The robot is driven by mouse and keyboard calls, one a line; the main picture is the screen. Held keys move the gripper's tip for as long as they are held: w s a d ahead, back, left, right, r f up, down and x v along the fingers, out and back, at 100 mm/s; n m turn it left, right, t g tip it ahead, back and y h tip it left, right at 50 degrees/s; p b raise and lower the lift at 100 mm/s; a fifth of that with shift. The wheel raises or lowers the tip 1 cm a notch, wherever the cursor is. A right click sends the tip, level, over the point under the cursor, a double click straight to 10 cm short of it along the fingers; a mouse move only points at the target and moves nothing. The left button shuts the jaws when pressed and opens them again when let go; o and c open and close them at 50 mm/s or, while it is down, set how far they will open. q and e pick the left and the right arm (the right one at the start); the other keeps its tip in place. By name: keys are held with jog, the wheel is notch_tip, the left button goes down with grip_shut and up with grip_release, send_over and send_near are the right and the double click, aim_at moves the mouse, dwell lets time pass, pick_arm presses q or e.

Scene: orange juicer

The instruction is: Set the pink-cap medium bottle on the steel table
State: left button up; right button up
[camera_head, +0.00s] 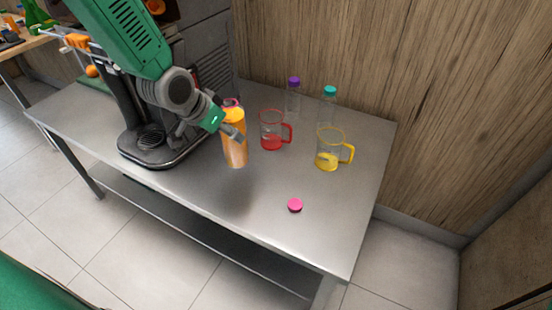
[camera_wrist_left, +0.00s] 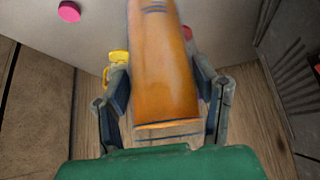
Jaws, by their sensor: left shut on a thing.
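A bottle filled with orange juice (camera_head: 235,150) is upright in front of the juicer, near the middle of the steel table (camera_head: 195,195). A pinkish rim shows at its top, partly behind the gripper. My left gripper (camera_head: 231,129) is shut on the bottle's upper part. I cannot tell whether its base touches the table. In the left wrist view the orange bottle (camera_wrist_left: 162,70) stands between the two fingers of the left gripper (camera_wrist_left: 165,100). A loose pink cap (camera_head: 295,205) lies on the table to the right; it also shows in the wrist view (camera_wrist_left: 69,11). My right gripper is not in view.
A red-handled jug (camera_head: 271,143) and a yellow-handled jug (camera_head: 328,163) stand right of the bottle. Behind them are a purple-cap bottle (camera_head: 293,98) and a teal-cap bottle (camera_head: 329,105). The dark juicer (camera_head: 150,145) is close on the left. The front of the table is clear.

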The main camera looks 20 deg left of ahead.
aim_at(229, 158)
pick_arm(q)
jog(key=f, duration=0.2)
jog(key=d+f+b, duration=0.1)
jog(key=f, duration=0.2)
jog(key=shift+d, duration=0.15)
jog(key=shift+w+f, duration=0.1)
jog(key=shift+f, duration=0.55)
jog(key=f, duration=0.3)
jog(key=shift+a+f+b, duration=0.3)
jog(key=shift+a+b, duration=0.05)
jog(key=shift+a, duration=0.05)
jog(key=shift+d+r, duration=0.1)
jog(key=shift+d, duration=0.05)
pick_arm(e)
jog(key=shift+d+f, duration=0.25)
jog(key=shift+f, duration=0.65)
pick_arm(q)
jog(key=o, duration=1.7)
